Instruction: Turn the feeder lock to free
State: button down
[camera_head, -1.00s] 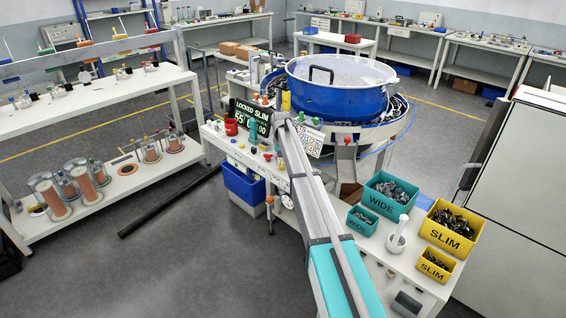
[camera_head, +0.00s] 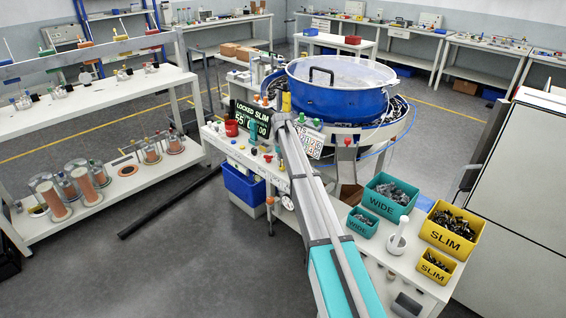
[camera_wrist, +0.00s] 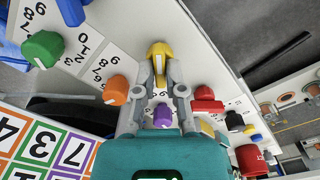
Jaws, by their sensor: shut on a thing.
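In the wrist view my gripper (camera_wrist: 159,72) has its two grey fingers closed around a yellow knob (camera_wrist: 158,50) on the white panel. The fingertips touch its sides, and the lower part of the knob is between them. In the head view a dark display (camera_head: 250,117) with green letters reads "LOCKED SLIM"; its smaller digits are hard to read. My arm reaches over the bench to the panel beside the blue feeder bowl (camera_head: 335,92). The gripper itself is hidden there behind the arm. No label naming the yellow knob is legible.
Close to the fingers are an orange knob (camera_wrist: 116,90), a purple knob (camera_wrist: 162,115), a green knob (camera_wrist: 43,49) and a red part (camera_wrist: 207,103). Teal WIDE bins (camera_head: 390,197) and yellow SLIM bins (camera_head: 449,228) stand on the bench to the right.

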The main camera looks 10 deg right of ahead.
jog(key=n, duration=0.8)
jog(key=shift+n, duration=0.4)
jog(key=n, duration=0.4)
jog(key=shift+d+n, duration=0.1)
jog(key=shift+n, duration=2.1)
jog(key=shift+w, duration=0.1)
jog(key=c, duration=0.7)
grip_release()
